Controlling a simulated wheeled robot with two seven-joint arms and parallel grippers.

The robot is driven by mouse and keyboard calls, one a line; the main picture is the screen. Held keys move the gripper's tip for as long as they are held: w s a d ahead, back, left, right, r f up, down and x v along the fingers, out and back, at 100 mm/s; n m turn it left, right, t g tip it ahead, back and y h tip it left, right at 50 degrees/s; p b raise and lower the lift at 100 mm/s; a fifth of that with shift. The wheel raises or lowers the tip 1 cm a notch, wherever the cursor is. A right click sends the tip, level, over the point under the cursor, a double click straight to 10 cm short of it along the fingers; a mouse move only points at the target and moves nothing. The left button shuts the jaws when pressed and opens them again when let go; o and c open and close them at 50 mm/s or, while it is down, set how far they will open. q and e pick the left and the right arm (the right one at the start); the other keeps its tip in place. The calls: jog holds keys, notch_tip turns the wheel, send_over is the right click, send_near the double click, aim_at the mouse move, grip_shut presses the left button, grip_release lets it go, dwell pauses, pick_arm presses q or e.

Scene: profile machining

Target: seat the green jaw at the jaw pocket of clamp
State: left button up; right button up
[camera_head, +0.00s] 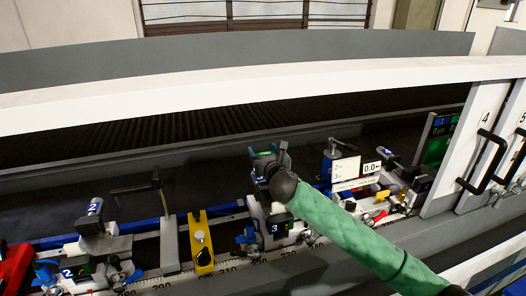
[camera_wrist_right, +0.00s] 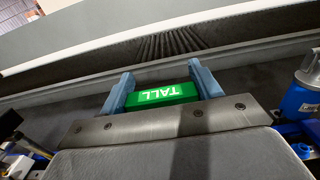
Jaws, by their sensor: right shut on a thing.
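The green jaw (camera_wrist_right: 160,95), a block marked TALL, sits between the two blue-grey fingers of my right gripper (camera_wrist_right: 160,80) in the right wrist view. The gripper is shut on it. In the head view my right gripper (camera_head: 266,157) is above the clamp numbered 3 (camera_head: 276,228), and only a little green shows there. The jaw looks raised above the clamp. The clamp's jaw pocket is hidden behind my wrist and gripper, so I cannot tell how the jaw lines up with it. My left gripper is not in view.
A yellow block (camera_head: 202,243) stands left of clamp 3 on the scaled rail. The clamp numbered 2 (camera_head: 92,245) is further left, beside a red part (camera_head: 14,268). More clamps (camera_head: 385,190) and small white signs (camera_head: 346,168) stand to the right. A white rail (camera_head: 240,78) crosses behind.

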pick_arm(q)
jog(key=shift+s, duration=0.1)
pick_arm(e)
jog(key=shift+r, duration=0.1)
jog(key=shift+s+f, duration=0.15)
jog(key=shift+f, duration=0.15)
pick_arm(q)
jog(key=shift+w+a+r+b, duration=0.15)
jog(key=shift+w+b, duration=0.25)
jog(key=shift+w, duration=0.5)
pick_arm(e)
notch_tip(320, 180, down, 4)
jog(key=shift+f, duration=0.15)
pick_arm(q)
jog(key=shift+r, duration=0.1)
